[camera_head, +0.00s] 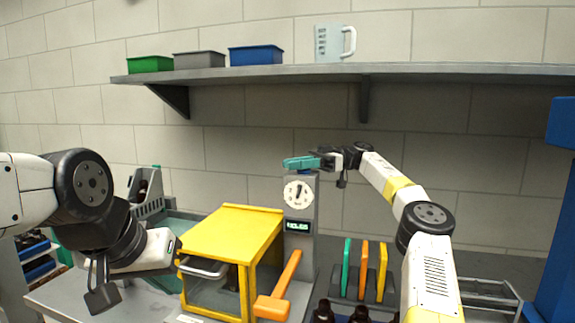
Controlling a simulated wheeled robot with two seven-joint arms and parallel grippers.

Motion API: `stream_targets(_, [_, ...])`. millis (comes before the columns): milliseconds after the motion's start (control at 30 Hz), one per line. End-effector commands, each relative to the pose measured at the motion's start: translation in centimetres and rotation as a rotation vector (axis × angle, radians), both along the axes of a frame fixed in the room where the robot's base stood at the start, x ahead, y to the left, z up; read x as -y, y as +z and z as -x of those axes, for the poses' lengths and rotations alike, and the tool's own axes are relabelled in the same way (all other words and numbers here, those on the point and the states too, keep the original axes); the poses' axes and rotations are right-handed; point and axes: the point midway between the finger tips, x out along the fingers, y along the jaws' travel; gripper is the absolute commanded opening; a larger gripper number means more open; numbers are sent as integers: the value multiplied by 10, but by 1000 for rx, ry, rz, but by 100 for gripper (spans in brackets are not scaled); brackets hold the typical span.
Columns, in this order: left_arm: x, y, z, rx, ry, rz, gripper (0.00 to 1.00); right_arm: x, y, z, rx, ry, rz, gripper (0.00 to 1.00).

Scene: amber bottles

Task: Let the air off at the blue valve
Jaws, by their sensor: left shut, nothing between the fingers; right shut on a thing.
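A grey column (301,240) stands at the middle with a round white dial (298,194) and a small green-lit display (298,226) below it. A teal, handle-like piece (299,163) lies level at the column's top. My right gripper (318,161) is shut on its right end, reaching in from the right. Whether this teal piece is the blue valve I cannot tell; no other valve shows clearly. My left gripper (178,246) is shut and empty, near the left side of the yellow box; its fingertips are small and hard to make out.
The yellow box (236,232) with a grey handle (204,268) stands left of the column, an orange lever (279,290) beside it. Teal, orange and yellow slabs (364,270) stand right. Dark bottles (324,311) are at the front edge. A shelf (400,70) runs above; a blue frame (556,230) stands far right.

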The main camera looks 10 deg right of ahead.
Motion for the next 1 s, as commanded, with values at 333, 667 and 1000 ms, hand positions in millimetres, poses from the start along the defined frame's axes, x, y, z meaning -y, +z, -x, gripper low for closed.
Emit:
stream_targets(333, [0,0,0,0,0,0,0,1,0,4,-1,111,-4,0])
stream_targets(667, [0,0,0,0,0,0,0,2,-1,5,-2,137,0,0])
stream_targets(1000, [0,0,0,0,0,0,0,2,-1,6,-2,139,1,26])
